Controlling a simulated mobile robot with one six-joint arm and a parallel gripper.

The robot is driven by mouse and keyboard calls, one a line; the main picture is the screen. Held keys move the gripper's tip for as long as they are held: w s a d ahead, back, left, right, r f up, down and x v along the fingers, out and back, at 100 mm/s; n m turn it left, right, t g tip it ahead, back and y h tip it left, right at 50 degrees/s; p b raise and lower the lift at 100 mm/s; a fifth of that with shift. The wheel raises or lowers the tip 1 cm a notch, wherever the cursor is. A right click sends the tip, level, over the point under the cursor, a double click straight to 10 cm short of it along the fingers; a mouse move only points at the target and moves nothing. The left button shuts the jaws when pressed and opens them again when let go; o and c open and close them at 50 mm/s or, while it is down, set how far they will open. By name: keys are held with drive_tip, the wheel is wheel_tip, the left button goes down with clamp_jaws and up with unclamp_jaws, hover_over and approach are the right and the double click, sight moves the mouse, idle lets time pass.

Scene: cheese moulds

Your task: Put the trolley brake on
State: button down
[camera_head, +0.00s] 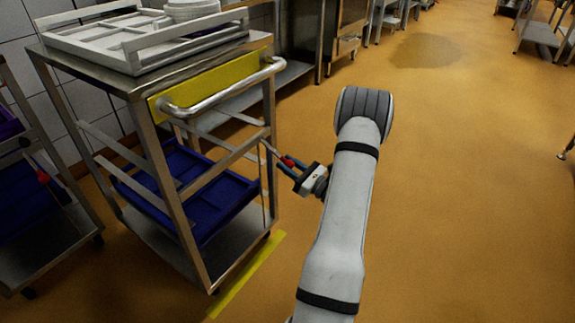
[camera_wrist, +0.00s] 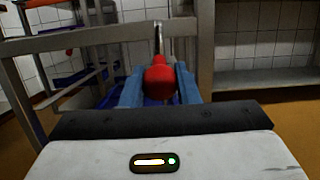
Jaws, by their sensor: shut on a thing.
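The steel trolley (camera_head: 165,170) stands at the left of the head view, with a yellow panel (camera_head: 215,82) under its push handle (camera_head: 225,92). The brake lever has a red knob (camera_head: 288,160) at the trolley's near right side. My gripper (camera_head: 284,164) is shut on this knob. In the wrist view the red knob (camera_wrist: 160,80) sits between the two blue fingers, with a thin metal rod rising behind it. The lower end of the lever is hidden.
White trays (camera_head: 130,50) lie on the trolley top and a blue crate (camera_head: 185,190) on its lower shelf. Another trolley with a red knob (camera_head: 43,176) stands at the left. A yellow floor strip (camera_head: 245,277) runs beside the trolley.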

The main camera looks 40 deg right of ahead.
drive_tip(key=shift+f, duration=0.15)
drive_tip(key=c, duration=1.1)
unclamp_jaws()
drive_tip(key=shift+s+d, duration=0.1)
drive_tip(key=shift+s, duration=0.1)
drive_tip(key=p+v, duration=0.2)
drive_tip(key=v, duration=0.5)
drive_tip(key=shift+s+f, duration=0.1)
drive_tip(key=shift+s, duration=0.05)
